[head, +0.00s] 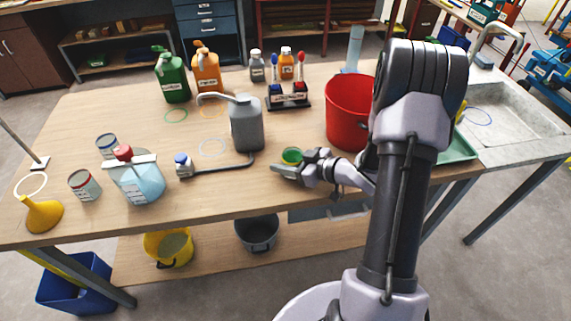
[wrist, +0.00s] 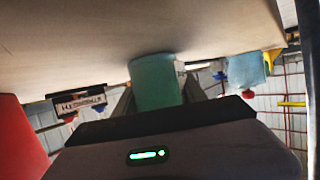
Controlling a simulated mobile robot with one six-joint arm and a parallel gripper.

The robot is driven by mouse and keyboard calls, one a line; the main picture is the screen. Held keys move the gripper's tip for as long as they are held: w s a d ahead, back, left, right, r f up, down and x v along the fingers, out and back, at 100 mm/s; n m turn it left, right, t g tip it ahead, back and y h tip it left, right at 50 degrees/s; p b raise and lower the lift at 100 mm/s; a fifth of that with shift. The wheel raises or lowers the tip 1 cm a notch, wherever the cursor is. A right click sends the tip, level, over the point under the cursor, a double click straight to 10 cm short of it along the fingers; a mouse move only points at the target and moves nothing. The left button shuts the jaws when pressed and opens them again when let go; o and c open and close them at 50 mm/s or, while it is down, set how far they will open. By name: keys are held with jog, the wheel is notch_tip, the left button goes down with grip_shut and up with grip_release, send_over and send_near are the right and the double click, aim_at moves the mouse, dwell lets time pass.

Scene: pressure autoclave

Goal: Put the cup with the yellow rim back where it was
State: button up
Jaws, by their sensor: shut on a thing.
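My gripper (head: 305,167) is at the table's front middle, shut on a cup with a green rim (head: 291,155). In the wrist view this cup is a plain green body (wrist: 156,82) between my fingers (wrist: 155,98). I cannot tell whether it touches the table. No cup with a yellow rim shows clearly. A small yellow thing (head: 461,111) is partly hidden behind my arm, above a green tray (head: 460,150); I cannot tell what it is.
A grey canister (head: 246,125) stands just behind my gripper, and a red bucket (head: 349,115) stands behind right. A blue-capped bottle (head: 184,166) and a dark bent rod (head: 225,168) lie left. Coloured rings, one green (head: 176,115) and one orange (head: 212,111), mark the tabletop (head: 130,90).

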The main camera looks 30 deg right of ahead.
jog(key=o, duration=1.4)
